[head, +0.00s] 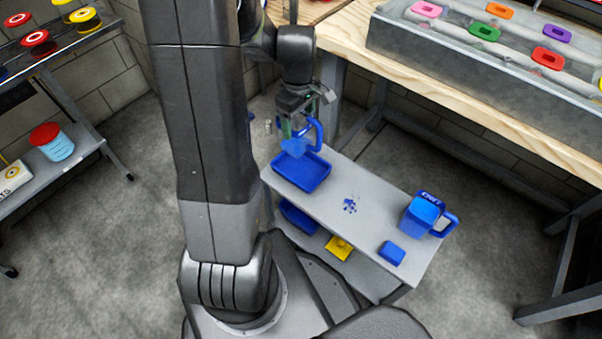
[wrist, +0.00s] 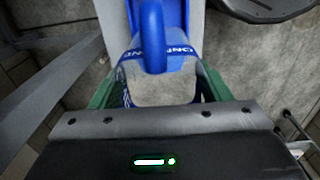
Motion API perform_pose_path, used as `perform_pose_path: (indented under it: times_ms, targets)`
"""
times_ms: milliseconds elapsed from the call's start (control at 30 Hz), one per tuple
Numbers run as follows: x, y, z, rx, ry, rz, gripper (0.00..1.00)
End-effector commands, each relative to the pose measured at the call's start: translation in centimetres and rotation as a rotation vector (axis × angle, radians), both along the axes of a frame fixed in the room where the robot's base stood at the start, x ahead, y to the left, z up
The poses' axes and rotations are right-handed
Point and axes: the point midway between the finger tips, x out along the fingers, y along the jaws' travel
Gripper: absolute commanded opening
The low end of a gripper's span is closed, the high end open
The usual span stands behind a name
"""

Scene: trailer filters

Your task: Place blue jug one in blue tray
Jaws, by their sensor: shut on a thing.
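My gripper (head: 293,118) is shut on a blue jug (head: 295,148) with a looped handle. The gripper points down and the jug hangs over the blue tray (head: 304,188), at the left end of a grey bench. I cannot tell whether the jug's base touches the tray. In the wrist view my gripper (wrist: 158,92) has green fingers on both sides of the jug (wrist: 152,35). White-and-blue lettering runs along its rim, only partly readable. A second blue jug (head: 421,214) stands upright at the bench's right end, its label too small to read surely.
The grey bench (head: 375,195) also bears small dark blue pieces (head: 350,205) and a blue block (head: 392,253). Below are another blue container (head: 299,219) and a yellow item (head: 339,248).

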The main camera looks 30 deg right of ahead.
Motion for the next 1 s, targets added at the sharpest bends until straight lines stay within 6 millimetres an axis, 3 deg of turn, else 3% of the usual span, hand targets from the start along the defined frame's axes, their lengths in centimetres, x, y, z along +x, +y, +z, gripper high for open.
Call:
perform_pose_path:
  times_ms: [33, 433, 700, 1000]
  targets:
    - [-0.2, -0.2, -0.8, -0.003, -0.004, -0.002, 0.43]
    - [-1.6, -0.7, -0.9, -0.001, 0.000, -0.001, 0.43]
    - [-1.7, -0.6, -5.7, 0.002, 0.003, 0.000, 0.43]
    - [-1.6, -0.7, -8.3, 0.001, 0.001, 0.000, 0.43]
